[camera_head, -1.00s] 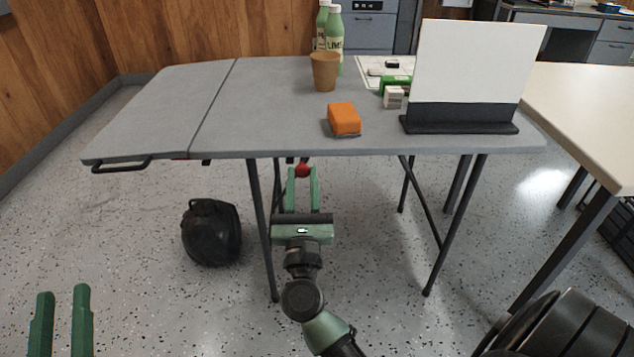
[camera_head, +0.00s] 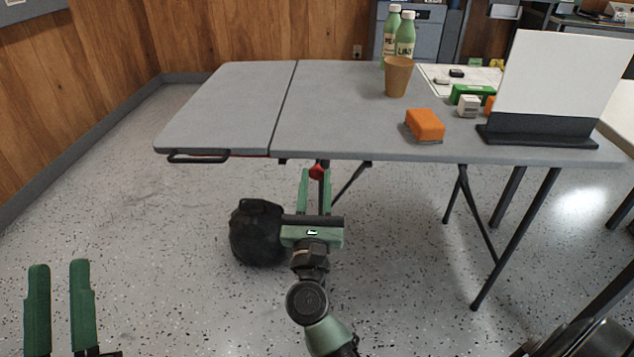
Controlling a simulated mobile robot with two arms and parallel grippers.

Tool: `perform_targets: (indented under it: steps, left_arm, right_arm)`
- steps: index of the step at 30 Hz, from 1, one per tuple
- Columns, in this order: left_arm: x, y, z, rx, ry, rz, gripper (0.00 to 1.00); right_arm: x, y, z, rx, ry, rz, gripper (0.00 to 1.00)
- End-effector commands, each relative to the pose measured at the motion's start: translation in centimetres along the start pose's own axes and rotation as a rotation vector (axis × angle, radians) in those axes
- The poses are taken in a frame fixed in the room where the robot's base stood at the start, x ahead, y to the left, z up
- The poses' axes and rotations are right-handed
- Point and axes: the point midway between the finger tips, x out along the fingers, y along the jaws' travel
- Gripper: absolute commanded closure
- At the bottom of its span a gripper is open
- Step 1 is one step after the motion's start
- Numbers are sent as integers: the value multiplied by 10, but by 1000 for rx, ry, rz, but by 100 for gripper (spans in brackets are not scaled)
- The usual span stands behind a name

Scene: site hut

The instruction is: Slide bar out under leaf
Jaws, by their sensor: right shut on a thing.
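The leaf (camera_head: 225,105) is the grey left section of the table, level with the main top (camera_head: 340,110); a seam divides them. A black handle (camera_head: 198,157) sits at its front edge. A thin red strip of the bar (camera_head: 245,157) shows beneath the leaf's front edge, left of the seam; the rest is hidden. My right gripper (camera_head: 316,175) is below the table's front edge, right of the seam, shut on a red knob (camera_head: 317,171). My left gripper (camera_head: 59,268) is at the lower left, open and empty, away from the table.
A black helmet-like object (camera_head: 257,232) lies on the floor beside my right gripper. On the table stand a brown cup (camera_head: 397,77), green bottles (camera_head: 404,38), an orange block (camera_head: 425,124), small boxes (camera_head: 468,105) and a white board (camera_head: 560,80). Floor left of the table is clear.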

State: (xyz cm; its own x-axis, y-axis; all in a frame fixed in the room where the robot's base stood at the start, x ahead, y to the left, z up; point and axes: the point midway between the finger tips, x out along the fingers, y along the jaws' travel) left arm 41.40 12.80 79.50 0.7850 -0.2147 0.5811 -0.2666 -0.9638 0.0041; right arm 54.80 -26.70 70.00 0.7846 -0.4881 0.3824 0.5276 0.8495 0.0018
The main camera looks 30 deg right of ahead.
Motion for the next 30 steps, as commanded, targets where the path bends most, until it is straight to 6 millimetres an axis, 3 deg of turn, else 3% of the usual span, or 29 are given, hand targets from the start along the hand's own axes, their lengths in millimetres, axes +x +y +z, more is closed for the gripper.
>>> perform_targets:
  steps: [2, 3, 4, 16, 30]
  left_arm:
    - [0, 0, 0, 0, -1, 0, 68]
    - [0, 0, 0, 0, -1, 0, 68]
    - [0, 0, 0, 0, -1, 0, 68]
    - [0, 0, 0, 0, 0, 0, 68]
    - [-1, 2, -18, -4, 97, 4, 68]
  right_arm:
    - [-1, 5, 1, 5, 0, 14, 100]
    - [-1, 5, 1, 5, -1, 14, 60]
    - [-1, 5, 1, 5, -1, 15, 52]
    - [-7, 3, -1, 2, 2, 9, 51]
    - [-74, 4, 0, 3, 1, 12, 51]
